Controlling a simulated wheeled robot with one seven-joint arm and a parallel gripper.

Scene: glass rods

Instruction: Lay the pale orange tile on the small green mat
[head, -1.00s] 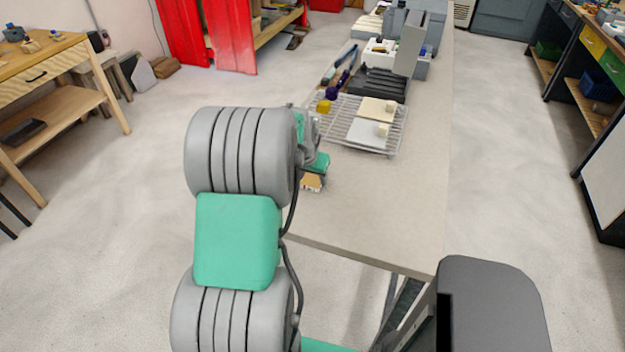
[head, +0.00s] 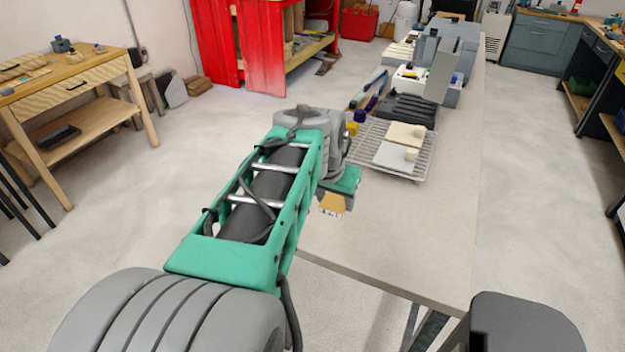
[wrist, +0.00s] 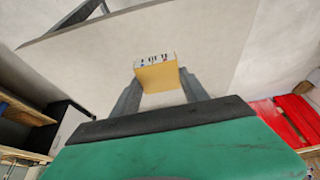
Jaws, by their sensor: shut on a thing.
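My gripper (head: 338,190) is shut on the pale orange tile (head: 332,204) and holds it at the near left edge of the long table, with the head view not showing clearly how high. In the wrist view the tile (wrist: 157,78) sits between the two dark fingertips (wrist: 158,86). Its outer end carries small dark marks. I cannot make out the small green mat in either view; my arm covers part of the table's left side.
A wire rack (head: 421,168) on the long table (head: 420,235) holds a cream tile (head: 402,134) and a white tile (head: 390,155), each with a small block. A black ribbed tray (head: 408,107) and grey equipment stand behind. The table's near part and right strip are clear.

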